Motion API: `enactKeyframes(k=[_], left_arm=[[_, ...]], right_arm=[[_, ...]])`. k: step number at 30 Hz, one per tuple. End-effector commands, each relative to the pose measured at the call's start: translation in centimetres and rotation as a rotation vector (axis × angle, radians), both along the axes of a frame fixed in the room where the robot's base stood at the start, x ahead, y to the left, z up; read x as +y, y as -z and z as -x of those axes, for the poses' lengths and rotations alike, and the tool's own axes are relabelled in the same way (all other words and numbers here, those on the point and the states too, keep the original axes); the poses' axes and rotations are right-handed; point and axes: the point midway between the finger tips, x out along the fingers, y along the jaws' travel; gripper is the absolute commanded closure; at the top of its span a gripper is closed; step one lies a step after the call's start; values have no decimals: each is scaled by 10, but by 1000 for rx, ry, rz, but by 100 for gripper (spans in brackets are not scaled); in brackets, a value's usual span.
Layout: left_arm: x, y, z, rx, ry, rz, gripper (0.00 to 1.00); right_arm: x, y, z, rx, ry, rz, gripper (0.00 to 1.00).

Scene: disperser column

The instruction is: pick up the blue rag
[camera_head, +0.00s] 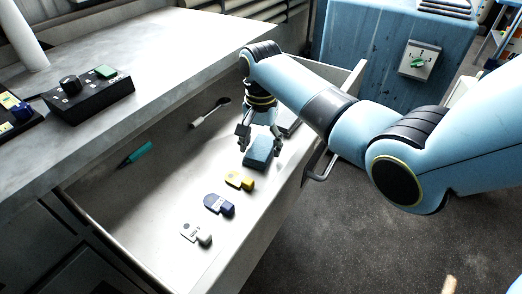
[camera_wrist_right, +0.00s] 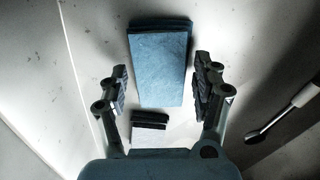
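The blue rag (camera_head: 258,152) is a folded flat block lying in the open drawer (camera_head: 150,205). In the right wrist view the rag (camera_wrist_right: 162,68) lies between and ahead of the fingers. My right gripper (camera_head: 260,145) points down over the rag, with one finger on each side. In the wrist view my right gripper (camera_wrist_right: 162,78) is open, with narrow gaps between the pads and the rag. I cannot tell how far the fingertips are above the drawer floor. My left gripper is in neither view.
Yellow (camera_head: 239,180), navy (camera_head: 218,204) and white (camera_head: 196,234) small items lie in front of the rag. A dark-headed spoon-like tool (camera_head: 209,113) and a teal tool (camera_head: 135,154) lie farther left. The drawer handle (camera_head: 322,165) is at right. A counter (camera_head: 150,50) overhangs the drawer.

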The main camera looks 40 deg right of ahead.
Motion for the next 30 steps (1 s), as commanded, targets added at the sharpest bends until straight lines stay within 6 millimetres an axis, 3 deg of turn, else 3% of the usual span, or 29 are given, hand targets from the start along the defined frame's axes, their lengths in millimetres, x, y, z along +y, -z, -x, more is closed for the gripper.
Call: enactKeyframes(k=[1, 8, 16, 30], left_arm=[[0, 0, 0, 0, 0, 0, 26], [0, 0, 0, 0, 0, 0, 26], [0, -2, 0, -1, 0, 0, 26], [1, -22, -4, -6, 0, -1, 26]], right_arm=[[0, 0, 0, 0, 0, 0, 43], [0, 0, 0, 0, 0, 0, 72], [0, -6, 0, -1, 0, 0, 72], [0, -92, -1, -2, 1, 0, 72]])
